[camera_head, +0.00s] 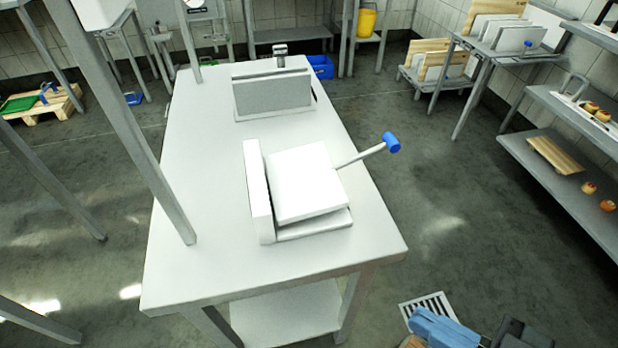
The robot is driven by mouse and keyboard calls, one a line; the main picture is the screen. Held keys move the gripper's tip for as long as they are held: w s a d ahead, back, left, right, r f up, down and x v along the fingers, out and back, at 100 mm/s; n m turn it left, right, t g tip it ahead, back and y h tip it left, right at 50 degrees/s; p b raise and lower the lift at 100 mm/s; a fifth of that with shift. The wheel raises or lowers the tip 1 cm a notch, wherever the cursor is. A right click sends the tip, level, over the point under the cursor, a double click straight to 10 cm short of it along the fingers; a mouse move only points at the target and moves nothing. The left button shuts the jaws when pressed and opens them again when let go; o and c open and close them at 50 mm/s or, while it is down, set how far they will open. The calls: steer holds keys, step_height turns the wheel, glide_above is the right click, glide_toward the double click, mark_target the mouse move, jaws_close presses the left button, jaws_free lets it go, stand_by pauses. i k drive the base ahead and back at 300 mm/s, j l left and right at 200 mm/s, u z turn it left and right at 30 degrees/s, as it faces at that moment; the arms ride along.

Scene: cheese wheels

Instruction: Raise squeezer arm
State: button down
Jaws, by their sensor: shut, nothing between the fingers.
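The squeezer (300,185) stands on a pale metal table. It has an upright side plate at its left and a flat white plate tilted over its base. Its arm (361,157), a thin metal lever with a blue knob (392,142) at the end, sticks out to the right past the table's edge. I cannot tell the lever's exact angle from this view. No gripper fingers show in this view, and nothing is seen touching the squeezer arm.
The table (190,250) is mostly bare around the squeezer. A grey box-like device (272,93) stands at its far end. A post rises by its left edge. Shelves (560,190) stand at the right. Blue and dark parts at the bottom right seem to be mine. Open floor lies between.

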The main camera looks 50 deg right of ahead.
mark_target(304, 183)
steer(key=l+z, duration=0.15)
steer(key=l, duration=0.65)
steer(key=l+z, duration=0.1)
steer(key=l, duration=0.7)
steer(key=i+l+z, duration=0.15)
steer(key=l, duration=0.65)
